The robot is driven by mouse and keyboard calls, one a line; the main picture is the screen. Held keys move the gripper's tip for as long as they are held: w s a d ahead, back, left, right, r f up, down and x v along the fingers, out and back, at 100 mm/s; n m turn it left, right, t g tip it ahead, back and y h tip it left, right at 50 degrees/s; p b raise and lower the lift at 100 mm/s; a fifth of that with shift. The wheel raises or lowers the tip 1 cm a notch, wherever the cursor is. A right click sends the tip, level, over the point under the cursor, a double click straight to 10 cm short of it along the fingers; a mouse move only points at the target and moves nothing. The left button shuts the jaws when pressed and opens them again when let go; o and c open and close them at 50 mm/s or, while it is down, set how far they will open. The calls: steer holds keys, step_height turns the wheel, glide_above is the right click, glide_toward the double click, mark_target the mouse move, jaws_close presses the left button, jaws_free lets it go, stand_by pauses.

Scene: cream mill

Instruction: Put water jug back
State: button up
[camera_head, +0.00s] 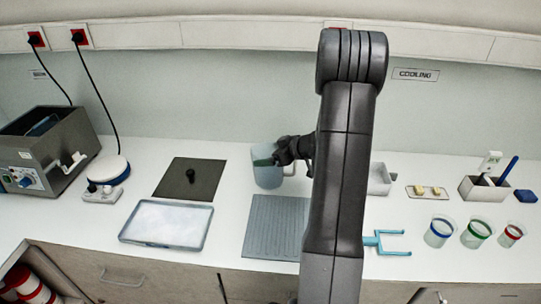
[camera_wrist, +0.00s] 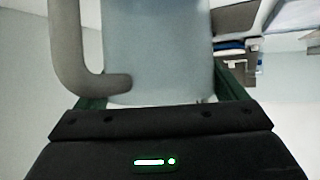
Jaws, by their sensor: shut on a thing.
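The water jug (camera_head: 267,178) is a pale blue, translucent vessel at the back middle of the bench, just behind the ribbed grey mat. It looks upright. My gripper (camera_head: 264,162) reaches it from the right, with a green finger across its upper side. In the wrist view the jug's body (camera_wrist: 158,45) fills the middle, with its grey handle (camera_wrist: 67,55) at the left. The green fingers of my gripper (camera_wrist: 162,92) stand on both sides of the body, shut on it. I cannot tell whether the base touches the bench.
The ribbed grey mat (camera_head: 270,235) lies in front, partly behind my arm. A dark plate with a black knob (camera_head: 191,174) and a shallow tray (camera_head: 166,225) are left. A blue fork-shaped holder (camera_head: 388,242) and colour-banded beakers (camera_head: 476,234) are right. A water bath (camera_head: 45,150) stands far left.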

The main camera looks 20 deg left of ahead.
steer(key=shift+f, duration=0.2)
steer(key=shift+f, duration=0.15)
steer(key=o, duration=1.7)
steer(key=shift+o, duration=0.2)
steer(key=v, duration=1.2)
steer(key=shift+b, duration=0.3)
